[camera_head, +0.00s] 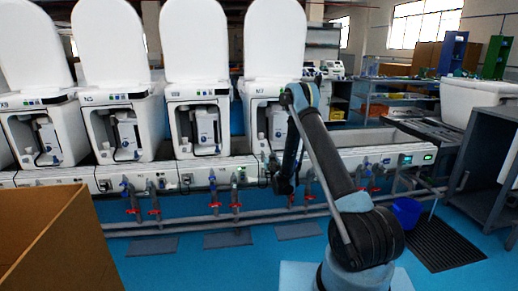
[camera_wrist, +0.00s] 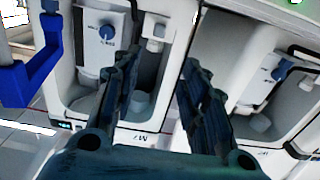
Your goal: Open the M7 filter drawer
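The toilet unit marked M7 (camera_head: 262,92) stands in the row, right of the others, its white lid raised. In the wrist view, a white front panel with the M7 label (camera_wrist: 141,141) lies behind and below my fingers. Above it is an open recess holding a white housing with a blue dial (camera_wrist: 106,33). I cannot tell which part is the filter drawer. My gripper (camera_wrist: 159,62) is open and empty, its two dark fingers apart in front of the unit. In the head view my gripper (camera_head: 284,184) hangs low before M7, partly hidden by my arm.
Several similar toilet units (camera_head: 200,120) stand to the left. Pipes with red valves (camera_head: 214,205) run below the bench front. A cardboard box (camera_head: 60,245) is at front left. A blue bin (camera_head: 407,212) stands right of my arm. A blue bracket (camera_wrist: 40,70) shows at left in the wrist view.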

